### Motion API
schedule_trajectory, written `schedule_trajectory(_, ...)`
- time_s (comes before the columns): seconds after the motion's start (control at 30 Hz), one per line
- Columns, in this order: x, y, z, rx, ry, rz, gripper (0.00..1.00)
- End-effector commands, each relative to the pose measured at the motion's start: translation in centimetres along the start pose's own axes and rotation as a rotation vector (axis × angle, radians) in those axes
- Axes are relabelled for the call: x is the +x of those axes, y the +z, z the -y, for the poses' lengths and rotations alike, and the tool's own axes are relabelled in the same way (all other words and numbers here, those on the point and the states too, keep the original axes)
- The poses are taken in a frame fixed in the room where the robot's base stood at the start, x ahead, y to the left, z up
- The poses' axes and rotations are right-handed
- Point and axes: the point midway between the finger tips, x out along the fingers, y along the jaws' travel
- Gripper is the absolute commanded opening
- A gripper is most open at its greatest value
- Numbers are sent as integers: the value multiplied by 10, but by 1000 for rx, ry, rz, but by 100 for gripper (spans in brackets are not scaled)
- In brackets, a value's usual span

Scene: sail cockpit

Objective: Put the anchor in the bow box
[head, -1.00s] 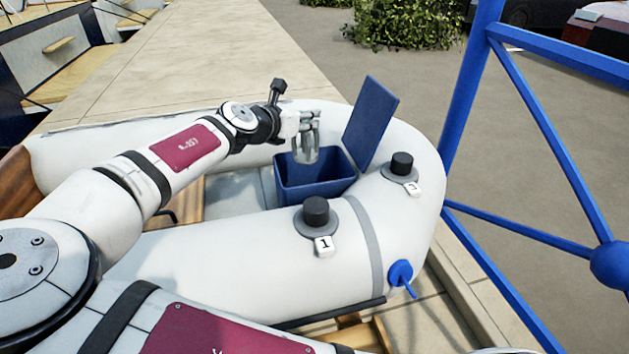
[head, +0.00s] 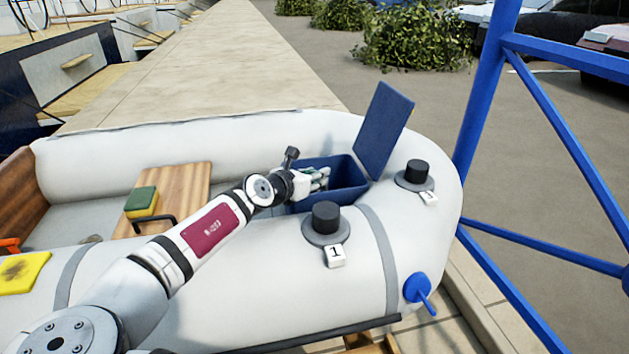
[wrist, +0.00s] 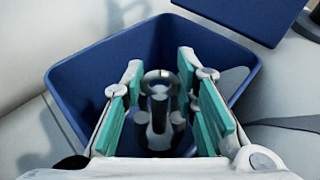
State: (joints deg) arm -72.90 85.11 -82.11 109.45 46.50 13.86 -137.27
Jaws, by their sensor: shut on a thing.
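The bow box (head: 352,192) is a dark blue open box in the bow of the white inflatable boat, with its blue lid (head: 384,130) standing up at its far right side. It also fills much of the wrist view (wrist: 85,85). My gripper (head: 322,177) is at the mouth of the box, tipped toward its inside. In the wrist view its teal-padded fingers flank the grey metal anchor (wrist: 159,103), a ring showing at its top, and it is shut on it. The anchor lies within the box outline there; its lower end is in shadow, so I cannot tell whether it touches the floor.
A black-capped fitting marked 1 (head: 326,222) stands on the near tube close to the box, another (head: 416,174) at the bow. A sponge (head: 142,202) lies on the wooden seat (head: 180,190). Blue frame tubes (head: 485,90) rise at the right.

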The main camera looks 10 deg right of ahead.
Motion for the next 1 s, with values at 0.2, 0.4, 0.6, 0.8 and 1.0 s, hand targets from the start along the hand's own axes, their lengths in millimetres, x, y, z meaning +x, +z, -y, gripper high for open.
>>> schedule_trajectory(0.2, 1, -3, -1, 3, 2, 4, 0)
schedule_trajectory(0.4, 2, -4, -1, 1, 2, 3, 0)
schedule_trajectory(0.6, 3, -9, 0, 1, 1, 2, 0)
schedule_trajectory(0.8, 5, -15, 0, 0, 0, 0, 0)
schedule_trajectory(1.0, 6, -20, 1, 0, -4, -7, 36)
